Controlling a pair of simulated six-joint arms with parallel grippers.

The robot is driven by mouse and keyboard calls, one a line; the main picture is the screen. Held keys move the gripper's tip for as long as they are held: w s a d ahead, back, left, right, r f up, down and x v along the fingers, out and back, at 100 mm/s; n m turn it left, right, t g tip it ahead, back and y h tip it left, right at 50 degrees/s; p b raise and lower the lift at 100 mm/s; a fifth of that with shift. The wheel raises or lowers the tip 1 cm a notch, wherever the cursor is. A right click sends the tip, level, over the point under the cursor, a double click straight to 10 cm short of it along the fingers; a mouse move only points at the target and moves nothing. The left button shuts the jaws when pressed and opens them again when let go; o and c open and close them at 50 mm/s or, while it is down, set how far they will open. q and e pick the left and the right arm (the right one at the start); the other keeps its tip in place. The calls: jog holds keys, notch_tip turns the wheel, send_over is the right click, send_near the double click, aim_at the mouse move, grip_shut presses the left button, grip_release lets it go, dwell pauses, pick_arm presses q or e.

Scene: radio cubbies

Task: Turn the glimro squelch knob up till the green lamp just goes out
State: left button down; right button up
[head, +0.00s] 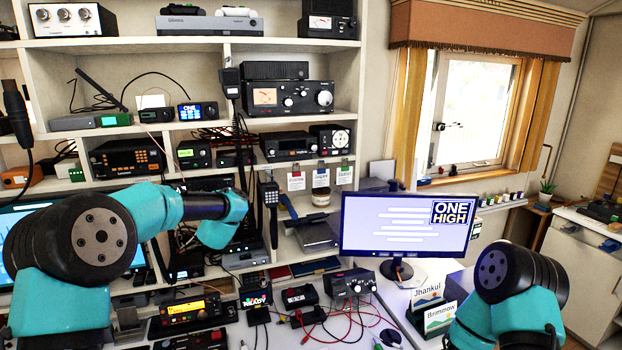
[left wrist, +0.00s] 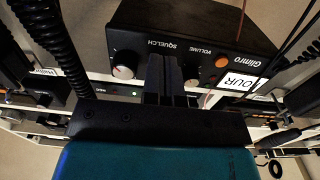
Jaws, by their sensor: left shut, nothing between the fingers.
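In the left wrist view the dark Glimro radio (left wrist: 255,62) shows its front, with SQUELCH and VOLUME labels. A pale knob (left wrist: 122,72) with a red mark sits left of the SQUELCH label, and a round orange control (left wrist: 222,61) is near the Glimro name. My left gripper (left wrist: 163,62) is shut, its fingertips at the radio front just below the SQUELCH label. The fingers hide what lies behind them, so I cannot tell which knob is squelch or whether they touch it. A small green light (left wrist: 134,93) is lit below the pale knob. My right gripper is out of view.
Black coiled cords (left wrist: 62,45) hang close to the left gripper. In the head view, shelves (head: 345,95) crowded with radios stand behind my left arm. A monitor (head: 405,224) reading ONE HIGH stands right of them, and red and black cables (head: 345,325) lie on the desk.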

pick_arm(q)
jog(key=shift+w+a+r, duration=0.15)
jog(key=shift+a, duration=0.45)
jog(key=shift+v, duration=2.8)
jog(key=shift+d, duration=0.2)
jog(key=shift+f, duration=0.25)
